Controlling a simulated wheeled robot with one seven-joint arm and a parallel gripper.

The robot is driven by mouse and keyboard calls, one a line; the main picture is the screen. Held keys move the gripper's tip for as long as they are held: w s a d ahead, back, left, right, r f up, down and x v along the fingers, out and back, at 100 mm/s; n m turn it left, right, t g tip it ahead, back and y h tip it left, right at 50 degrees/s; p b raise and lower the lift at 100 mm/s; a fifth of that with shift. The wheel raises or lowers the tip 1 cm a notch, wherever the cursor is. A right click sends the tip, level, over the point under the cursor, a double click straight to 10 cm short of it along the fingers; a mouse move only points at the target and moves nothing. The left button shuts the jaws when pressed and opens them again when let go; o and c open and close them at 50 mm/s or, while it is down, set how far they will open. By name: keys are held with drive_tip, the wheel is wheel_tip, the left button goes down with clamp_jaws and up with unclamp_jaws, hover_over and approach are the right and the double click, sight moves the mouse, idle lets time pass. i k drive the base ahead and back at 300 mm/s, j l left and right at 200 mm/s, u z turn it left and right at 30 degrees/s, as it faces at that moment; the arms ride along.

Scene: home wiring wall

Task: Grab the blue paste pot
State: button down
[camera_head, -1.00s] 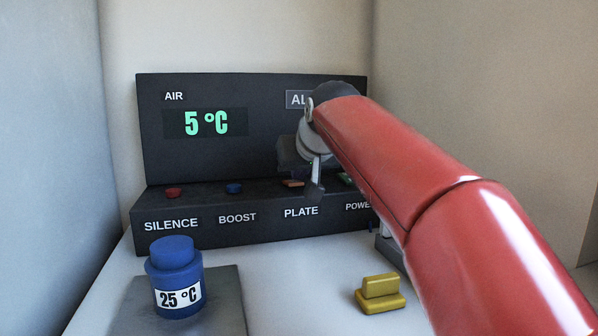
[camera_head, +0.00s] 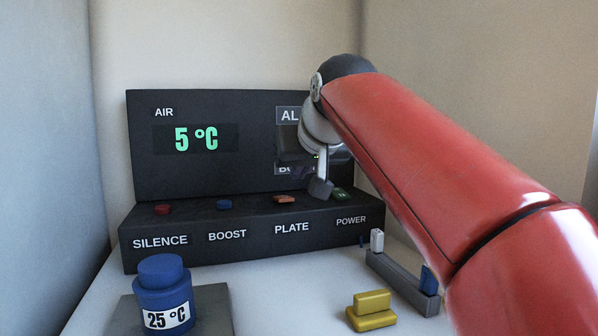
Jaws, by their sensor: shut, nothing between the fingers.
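The blue paste pot (camera_head: 165,294) stands upright at the lower left on a grey plate (camera_head: 217,309). Its white label reads 25 °C. My gripper (camera_head: 321,189) is shut and empty. It points down over the right part of the dark control panel, between the PLATE and POWER buttons, well to the right of and behind the pot. I cannot tell whether its tip touches the panel.
The control panel (camera_head: 260,243) has a red, a blue, an orange and a green button (camera_head: 341,194); its display reads AIR 5 °C. A yellow block (camera_head: 371,312) lies front right. A grey rack (camera_head: 400,283) holds white and blue pieces. White counter between pot and yellow block is clear.

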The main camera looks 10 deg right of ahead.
sight(174, 315)
drive_tip(key=k+l, duration=0.15)
drive_tip(key=k, duration=0.35)
drive_tip(key=k+l, duration=0.15)
drive_tip(key=k, duration=0.35)
